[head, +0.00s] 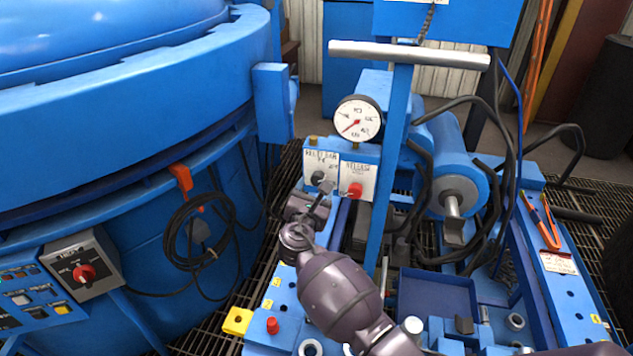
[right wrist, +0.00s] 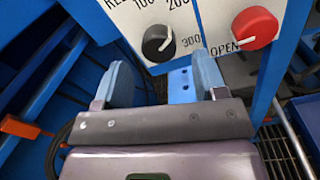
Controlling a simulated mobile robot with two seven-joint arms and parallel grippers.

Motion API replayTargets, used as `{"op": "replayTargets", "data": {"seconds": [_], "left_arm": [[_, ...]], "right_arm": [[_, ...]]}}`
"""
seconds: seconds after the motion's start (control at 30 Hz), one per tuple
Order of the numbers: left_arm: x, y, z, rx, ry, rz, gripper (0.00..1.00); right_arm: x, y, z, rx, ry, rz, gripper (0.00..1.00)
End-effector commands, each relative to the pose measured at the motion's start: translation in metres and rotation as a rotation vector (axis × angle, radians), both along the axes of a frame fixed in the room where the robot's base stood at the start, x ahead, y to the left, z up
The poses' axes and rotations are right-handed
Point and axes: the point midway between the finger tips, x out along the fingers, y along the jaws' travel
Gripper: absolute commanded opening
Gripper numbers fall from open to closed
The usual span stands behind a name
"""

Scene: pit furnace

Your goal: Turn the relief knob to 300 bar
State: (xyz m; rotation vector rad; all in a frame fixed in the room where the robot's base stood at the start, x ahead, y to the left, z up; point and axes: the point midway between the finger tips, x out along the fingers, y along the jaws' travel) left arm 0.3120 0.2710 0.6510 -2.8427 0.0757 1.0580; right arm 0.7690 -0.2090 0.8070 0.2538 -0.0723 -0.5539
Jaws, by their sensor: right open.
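The relief knob (head: 318,177) is a small black knob on a white plate, left of a red knob, in the head view. In the right wrist view the black knob (right wrist: 157,43) shows large, with 100, 200 and 300 printed around it. A pale mark shows on its right side; I cannot tell its exact reading. My right gripper (head: 321,193) is just in front of the plate. In the right wrist view its two blue-grey fingers (right wrist: 163,78) are apart and empty, with the knob beyond and between them, apparently not touched. My left gripper is out of view.
The red knob (right wrist: 255,27), with OPEN printed near it, is close on the right. A round gauge (head: 358,118) stands above the plates. A blue post with a grey crossbar (head: 410,54) rises just right of them. A big blue furnace (head: 120,110) fills the left.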

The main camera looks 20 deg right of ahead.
Motion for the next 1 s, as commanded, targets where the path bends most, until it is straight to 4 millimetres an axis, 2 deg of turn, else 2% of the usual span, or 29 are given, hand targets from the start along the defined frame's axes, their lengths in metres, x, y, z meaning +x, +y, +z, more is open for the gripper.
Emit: {"op": "replayTargets", "data": {"seconds": [0.1, 0.3, 0.7, 0.77, 1.0], "left_arm": [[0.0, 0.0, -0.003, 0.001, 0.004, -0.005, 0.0], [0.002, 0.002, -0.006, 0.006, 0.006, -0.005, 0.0], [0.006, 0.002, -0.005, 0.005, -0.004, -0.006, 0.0], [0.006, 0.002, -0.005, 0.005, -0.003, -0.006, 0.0], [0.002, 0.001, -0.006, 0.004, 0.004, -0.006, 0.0]], "right_arm": [[0.016, -0.01, -0.004, -0.001, 0.004, -0.001, 0.65], [0.034, -0.021, -0.002, 0.0, 0.002, 0.001, 0.65], [0.039, -0.025, 0.0, 0.001, -0.001, 0.0, 0.65], [0.039, -0.025, 0.0, 0.001, -0.001, 0.0, 0.59], [0.039, -0.024, 0.0, 0.001, -0.001, 0.0, 0.22]]}}
